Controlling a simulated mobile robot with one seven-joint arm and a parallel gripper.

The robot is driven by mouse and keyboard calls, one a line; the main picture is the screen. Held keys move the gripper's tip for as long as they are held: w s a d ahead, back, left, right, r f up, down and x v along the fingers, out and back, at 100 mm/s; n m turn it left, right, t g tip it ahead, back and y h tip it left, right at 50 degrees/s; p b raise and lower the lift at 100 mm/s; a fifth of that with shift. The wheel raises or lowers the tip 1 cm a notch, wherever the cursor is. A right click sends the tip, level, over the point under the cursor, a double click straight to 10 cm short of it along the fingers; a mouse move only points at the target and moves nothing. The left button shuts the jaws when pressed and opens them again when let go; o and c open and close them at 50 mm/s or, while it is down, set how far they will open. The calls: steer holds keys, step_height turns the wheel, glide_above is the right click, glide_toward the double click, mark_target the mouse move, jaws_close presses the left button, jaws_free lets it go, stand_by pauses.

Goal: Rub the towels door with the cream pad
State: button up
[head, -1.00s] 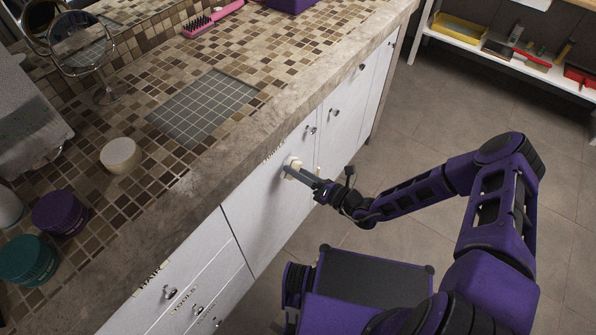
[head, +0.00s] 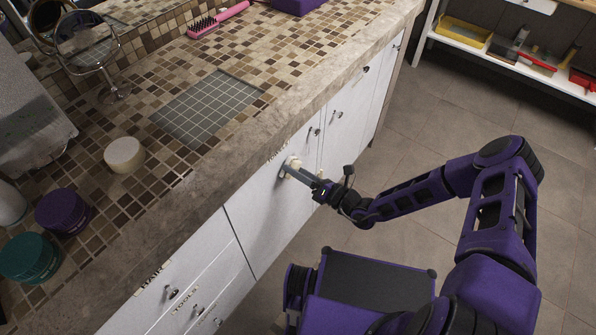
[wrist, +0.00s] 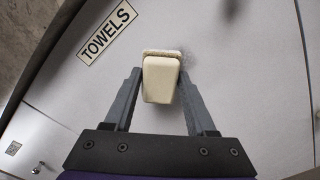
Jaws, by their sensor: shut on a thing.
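My gripper (head: 289,171) is shut on the cream pad (head: 294,162) in front of the white towels door (head: 262,213). In the wrist view the cream pad (wrist: 160,79) sits between the two grey fingers of my gripper (wrist: 160,90). Its far end is at the towels door (wrist: 225,85) and seems to touch it. A faint grey smudge shows on the door just beside the pad. A label reading TOWELS (wrist: 107,32) is at the upper left of the pad. The part of the door behind the pad is hidden.
The stone-edged counter (head: 245,137) overhangs the door. Drawers (head: 187,293) lie to the left and another knobbed door (head: 343,118) to the right. A cream jar (head: 124,155), a purple tub (head: 62,211) and a teal tub (head: 29,258) stand on the counter. The tiled floor is clear.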

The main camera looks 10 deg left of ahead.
mark_target(300, 162)
steer(key=shift+w+a, duration=0.15)
steer(key=shift+a, duration=0.15)
steer(key=shift+w+d+f+b, duration=0.1)
steer(key=shift+w+d+b, duration=0.25)
steer(key=shift+w, duration=0.25)
steer(key=shift+w+d+b, duration=0.2)
steer(key=shift+w+b, duration=0.15)
steer(key=shift+w, duration=0.2)
steer(key=shift+w+d, duration=0.25)
steer(key=shift+w, duration=0.45)
steer(key=shift+s+a+r, duration=0.25)
steer(key=shift+s+a, duration=0.1)
steer(key=shift+s, duration=0.1)
steer(key=shift+s+a+p, duration=0.4)
steer(key=shift+s, duration=0.35)
steer(key=shift+s+a+p, duration=0.4)
steer(key=shift+s, duration=0.3)
steer(key=p+v, duration=0.1)
steer(key=v, duration=0.5)
steer(key=shift+f, duration=0.15)
steer(key=shift+w+d, duration=0.1)
steer(key=shift+d, duration=0.05)
